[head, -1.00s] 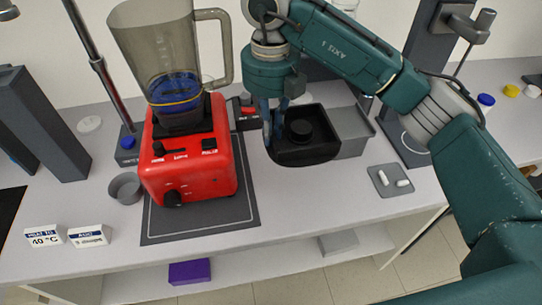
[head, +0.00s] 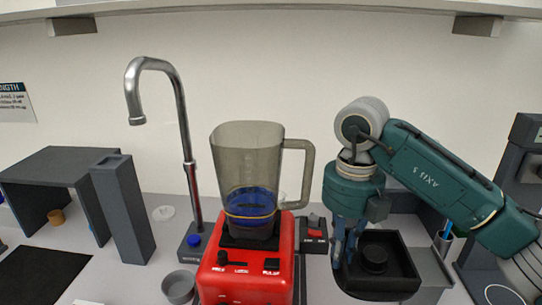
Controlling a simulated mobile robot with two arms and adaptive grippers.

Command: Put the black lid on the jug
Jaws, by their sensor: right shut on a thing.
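The jug (head: 247,165) is a clear smoky pitcher with a handle on its right. It stands upright on the red blender base (head: 245,278), its top open, with blue liquid low inside. The black lid (head: 388,284) is squarish with a raised rim and a round black piece in its middle. It is to the right of the jug and lower than the jug's rim. My right gripper (head: 343,262) points down at the lid's left edge and is shut on it. The fingertips are partly hidden. My left gripper is out of view.
A grey tray (head: 432,268) lies behind and right of the lid. A tall curved metal tap (head: 188,150) stands left of the jug, near a small grey bowl (head: 178,287). A dark box with a red switch (head: 315,234) sits between jug and gripper. A shelf edge runs overhead.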

